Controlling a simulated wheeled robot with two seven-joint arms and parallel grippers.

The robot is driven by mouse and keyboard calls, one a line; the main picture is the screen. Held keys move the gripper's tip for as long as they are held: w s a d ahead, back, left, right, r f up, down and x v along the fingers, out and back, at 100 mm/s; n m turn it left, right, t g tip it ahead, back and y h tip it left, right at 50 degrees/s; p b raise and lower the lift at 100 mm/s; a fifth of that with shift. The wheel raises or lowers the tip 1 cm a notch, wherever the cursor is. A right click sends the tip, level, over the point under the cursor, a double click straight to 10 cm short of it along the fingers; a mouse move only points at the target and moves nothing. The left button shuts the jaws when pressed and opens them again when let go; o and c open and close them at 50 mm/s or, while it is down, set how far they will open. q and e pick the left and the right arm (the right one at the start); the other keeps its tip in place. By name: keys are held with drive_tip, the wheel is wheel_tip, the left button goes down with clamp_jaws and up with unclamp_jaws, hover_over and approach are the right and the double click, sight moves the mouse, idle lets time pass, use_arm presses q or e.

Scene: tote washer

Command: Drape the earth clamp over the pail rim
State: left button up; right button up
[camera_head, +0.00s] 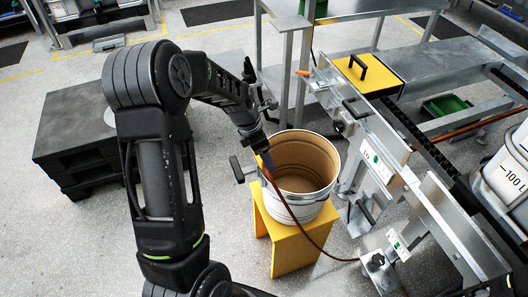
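The white pail (312,205), tan inside and open at the top, stands upright on a yellow stand (292,248). My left gripper (264,160) points down at the pail's left rim. A brown cable (292,213) runs from the fingertips, down across the front of the pail, to a grey bracket on the frame at right. A small grey bar with a dark block (238,169), possibly part of the earth clamp, sticks out left of the fingertips. The clamp's jaws and the gap between my fingers are too small and covered to make out. My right gripper is not in view.
A metal conveyor frame (400,180) with a yellow-topped box (368,74) stands close to the pail's right. A dark pallet stack (70,140) is at left. Floor in front of the stand is clear.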

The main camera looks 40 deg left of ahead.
use_arm(q)
drive_tip(key=shift+f+b, duration=0.3)
drive_tip(key=shift+f, duration=0.35)
drive_tip(key=shift+f, duration=0.15)
drive_tip(key=shift+f, duration=0.35)
idle(0.5)
drive_tip(key=shift+f+b, duration=0.75)
drive_tip(key=shift+f, duration=0.15)
drive_tip(key=o, duration=2)
drive_tip(key=shift+f, duration=0.1)
